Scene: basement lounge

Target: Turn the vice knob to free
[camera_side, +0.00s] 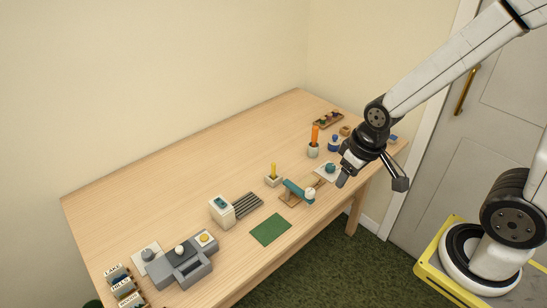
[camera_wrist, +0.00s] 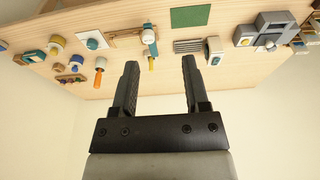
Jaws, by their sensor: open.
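A grey blocky device (camera_side: 185,268) sits at the near left of the table in the side view. It looks most like the vice, with a pale round knob (camera_side: 180,250) on it. A grey knob on a white plate (camera_side: 148,256) is close behind it, and a yellow round button (camera_side: 204,238) is at its right. I cannot tell which is the vice knob or its setting. The device also shows at the upper right of the wrist view (camera_wrist: 277,22). My gripper (camera_wrist: 160,63) is open and empty, above the table's right end, far from the device.
The wooden table (camera_side: 180,185) also holds a white box (camera_side: 222,210), a green mat (camera_side: 270,230), a teal cylinder on a wooden base (camera_side: 298,189), a yellow stick in a holder (camera_side: 273,175) and an orange-handled tool (camera_side: 314,136). The table's back left is clear.

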